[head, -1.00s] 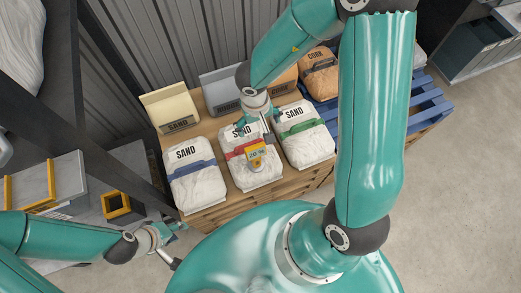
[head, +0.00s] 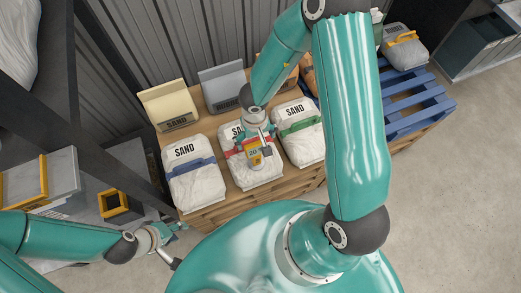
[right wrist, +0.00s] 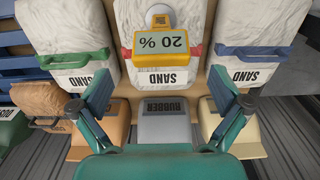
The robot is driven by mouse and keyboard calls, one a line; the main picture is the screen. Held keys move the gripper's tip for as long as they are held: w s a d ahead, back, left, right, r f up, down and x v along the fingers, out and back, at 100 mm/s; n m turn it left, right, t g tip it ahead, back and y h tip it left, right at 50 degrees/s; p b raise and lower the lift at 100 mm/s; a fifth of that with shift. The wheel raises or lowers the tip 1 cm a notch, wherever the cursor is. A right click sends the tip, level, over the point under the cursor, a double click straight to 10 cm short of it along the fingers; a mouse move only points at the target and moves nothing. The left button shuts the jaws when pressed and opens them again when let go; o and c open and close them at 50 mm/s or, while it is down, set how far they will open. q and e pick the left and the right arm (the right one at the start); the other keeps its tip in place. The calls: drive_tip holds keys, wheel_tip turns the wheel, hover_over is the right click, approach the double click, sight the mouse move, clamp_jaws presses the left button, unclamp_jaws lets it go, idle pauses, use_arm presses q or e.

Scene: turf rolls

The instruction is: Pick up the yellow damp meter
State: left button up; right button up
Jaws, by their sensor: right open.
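The yellow damp meter (head: 254,153) lies on the middle sand bag (head: 265,176), the one with the red band. Its display reads 20 % and shows upside down in the right wrist view (right wrist: 160,43). My right gripper (head: 256,138) is just behind the meter in the head view, over the upper part of the bag. It is open and empty in the right wrist view (right wrist: 158,90), its fingers spread wide with the meter ahead, centred between them. My left gripper (head: 172,232) hangs at lower left, away from the meter; its jaws are too small to read.
Sand bags with a blue band (head: 195,180) and a green band (head: 303,140) flank the middle bag on a wooden bench. Bins stand behind, including a grey rubber bin (right wrist: 163,125). A blue pallet (head: 410,105) is at right. Dark shelving stands at left.

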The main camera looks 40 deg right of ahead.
sight(256, 147)
wheel_tip(256, 147, down, 5)
drive_tip(key=b, duration=0.3)
drive_tip(key=shift+s+f, duration=0.15)
drive_tip(key=c, duration=1.8)
